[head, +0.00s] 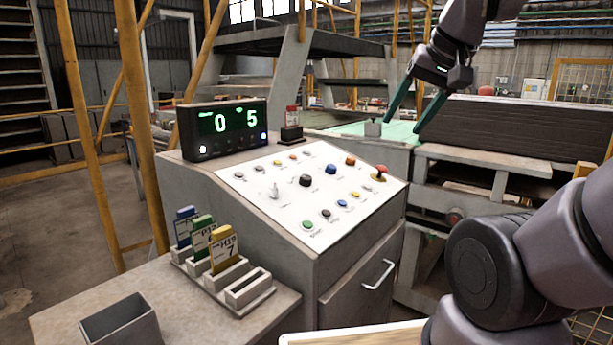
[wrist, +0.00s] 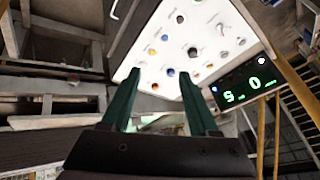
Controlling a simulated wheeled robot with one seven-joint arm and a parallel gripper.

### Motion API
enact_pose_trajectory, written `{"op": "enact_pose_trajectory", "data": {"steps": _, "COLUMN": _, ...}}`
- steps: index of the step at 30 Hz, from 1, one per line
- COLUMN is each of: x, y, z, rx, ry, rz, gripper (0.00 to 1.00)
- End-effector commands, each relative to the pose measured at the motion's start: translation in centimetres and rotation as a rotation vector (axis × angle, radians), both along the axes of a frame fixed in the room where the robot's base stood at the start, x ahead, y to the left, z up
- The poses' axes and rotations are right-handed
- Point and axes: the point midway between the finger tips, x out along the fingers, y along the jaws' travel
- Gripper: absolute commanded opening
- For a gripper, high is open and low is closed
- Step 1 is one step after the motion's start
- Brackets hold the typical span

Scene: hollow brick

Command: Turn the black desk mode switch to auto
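The black mode switch (head: 306,180) is a round knob near the middle of the white sloping panel (head: 285,216) on the grey desk. It also shows in the wrist view (wrist: 192,52), beyond the fingertips. Its pointer and label are too small to read, so I cannot tell its setting. My gripper (head: 404,124) is up behind and right of the panel in the head view, well apart from the switch. Its two green fingers are spread with nothing between them, as the wrist view (wrist: 160,75) also shows.
A blue knob (head: 331,169), an orange knob (head: 350,160), a grey lever (head: 273,191) and a red-topped joystick (head: 381,172) surround the switch. A display (head: 225,129) reading 0 and 5 stands at the back left. Colored cards stand in a rack (head: 246,290) at front left.

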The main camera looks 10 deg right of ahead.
Motion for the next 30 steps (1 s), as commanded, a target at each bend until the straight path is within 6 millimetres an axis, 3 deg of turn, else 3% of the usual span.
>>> {"op": "enact_pose_trajectory", "data": {"steps": 5, "x": 4.4, "y": 1.6, "z": 0.7, "rx": -0.188, "ry": 0.067, "rz": 0.24, "gripper": 0.75}}
{"op": "enact_pose_trajectory", "data": {"steps": 11, "x": 11.3, "y": 5.0, "z": 0.2, "rx": -0.426, "ry": 0.151, "rz": 0.642, "gripper": 0.75}}
{"op": "enact_pose_trajectory", "data": {"steps": 21, "x": 21.9, "y": 12.4, "z": -4.9, "rx": -0.665, "ry": 0.233, "rz": 1.336, "gripper": 0.75}}
{"op": "enact_pose_trajectory", "data": {"steps": 25, "x": 24.3, "y": 14.6, "z": -7.0, "rx": -0.699, "ry": 0.238, "rz": 1.521, "gripper": 0.75}}
{"op": "enact_pose_trajectory", "data": {"steps": 30, "x": 25.7, "y": 15.8, "z": -8.4, "rx": -0.718, "ry": 0.236, "rz": 1.636, "gripper": 0.75}}
